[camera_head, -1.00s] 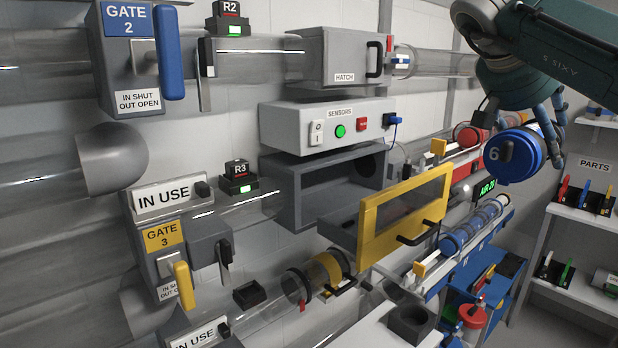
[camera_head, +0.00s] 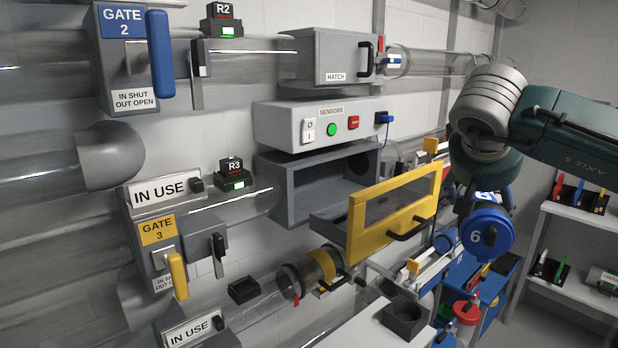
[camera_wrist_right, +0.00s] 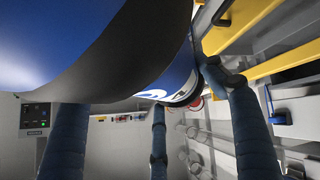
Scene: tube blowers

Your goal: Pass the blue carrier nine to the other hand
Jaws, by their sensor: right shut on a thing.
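My right gripper (camera_head: 487,205) comes in from the right in the head view. It is shut on a blue carrier (camera_head: 489,236), whose round blue end faces the camera. The digit on that end reads as a 6 in the picture. The carrier hangs below the wrist, to the right of the yellow-framed door. In the right wrist view the carrier's blue and white body (camera_wrist_right: 60,45) fills the upper left, with blue fingers around it. The far side of the carrier is hidden. My left gripper is not in view.
The open yellow door (camera_head: 397,215) juts out left of the carrier. Behind and below is a blue rack (camera_head: 468,272) with a red-capped item (camera_head: 466,308). White shelves (camera_head: 575,225) stand at the right. A grey sensor box (camera_head: 290,128) is on the wall.

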